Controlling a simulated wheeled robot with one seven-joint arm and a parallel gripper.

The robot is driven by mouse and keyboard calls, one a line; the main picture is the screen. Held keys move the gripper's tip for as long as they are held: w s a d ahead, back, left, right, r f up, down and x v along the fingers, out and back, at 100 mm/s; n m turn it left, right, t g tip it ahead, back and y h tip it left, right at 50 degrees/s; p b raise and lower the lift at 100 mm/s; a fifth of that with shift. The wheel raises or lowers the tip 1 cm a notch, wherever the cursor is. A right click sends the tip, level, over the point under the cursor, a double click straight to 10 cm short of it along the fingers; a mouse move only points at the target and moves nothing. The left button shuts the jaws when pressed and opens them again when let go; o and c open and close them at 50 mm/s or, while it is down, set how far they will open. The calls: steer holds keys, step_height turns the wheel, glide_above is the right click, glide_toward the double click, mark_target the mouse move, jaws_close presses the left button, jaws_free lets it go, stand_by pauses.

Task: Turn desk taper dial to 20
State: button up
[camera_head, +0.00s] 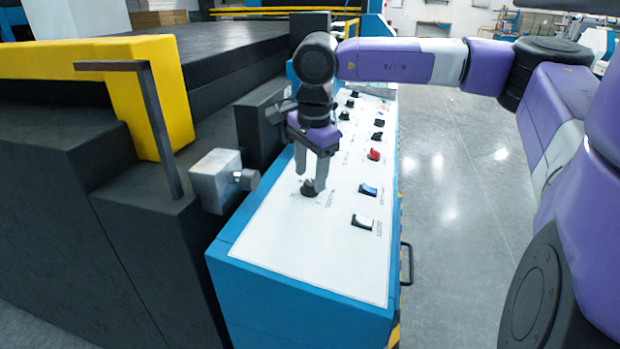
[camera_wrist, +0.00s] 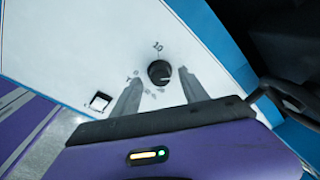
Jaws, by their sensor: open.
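The taper dial (camera_wrist: 159,72) is a black round knob on a white control panel (camera_head: 300,255). In the wrist view a pale pointer line shows on the knob, and printed marks sit around it, with a "20"-like or "10"-like number above that I cannot read surely. My gripper (camera_wrist: 158,92) is open, with one grey finger on each side of the dial. No contact with the knob shows. In the head view my gripper (camera_head: 313,188) points down over the dial (camera_head: 308,188), which its fingers partly hide.
Several other controls share the panel: a white rocker switch (camera_head: 362,221), a blue switch (camera_head: 368,189) and a red knob (camera_head: 374,154). A grey metal block with a knob (camera_head: 218,178) stands left of the panel. Open floor (camera_head: 460,190) lies to the right.

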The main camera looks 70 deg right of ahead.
mark_target(312, 186)
steer(key=r, duration=0.5)
steer(key=shift+s+a+r, duration=0.25)
steer(key=shift+a+r, duration=0.1)
steer(key=shift+r, duration=0.05)
